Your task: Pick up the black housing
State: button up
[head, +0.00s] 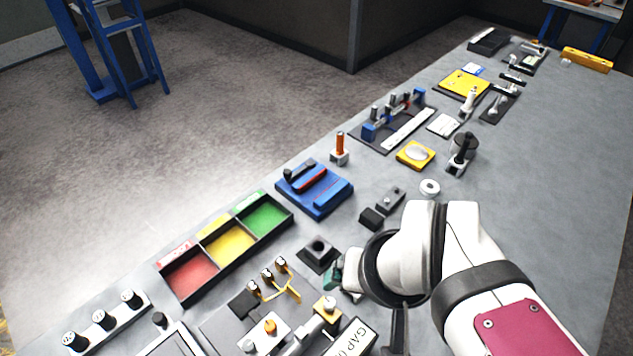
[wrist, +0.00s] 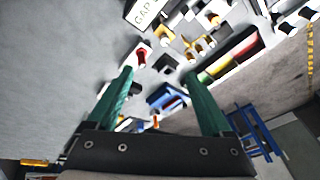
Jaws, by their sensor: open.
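Two dark pieces could be the black housing, and I cannot tell which is meant. One is a square black piece with a raised round middle (head: 319,252), lying on the grey table just left of my gripper (head: 338,276) in the head view. The other is a small plain black block (head: 371,218) farther back. My gripper has green fingers, spread apart with nothing held between them in the wrist view (wrist: 158,74). A dark square piece (wrist: 166,64) shows beyond the fingertips there, apart from them. My arm hides part of the table.
A tray with red, yellow and green compartments (head: 283,202) lies left of the gripper, and a blue fixture (head: 318,200) behind it. A grey block (head: 390,200) and white ring (head: 429,188) lie farther back. A GAP sign (head: 348,338) is in front.

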jog(key=w+a+f+n+g+h, duration=0.2)
jog(key=w+f+n+h, duration=0.25)
jog(key=n, duration=0.45)
jog(key=n+t+h, duration=0.6)
jog(key=n+t, duration=0.2)
jog(key=n, duration=1.2)
send_near(325, 246)
jog(key=x, duration=0.8)
jog(key=shift+w+d+f, duration=0.1)
jog(key=shift+w+d, duration=0.1)
grip_shut()
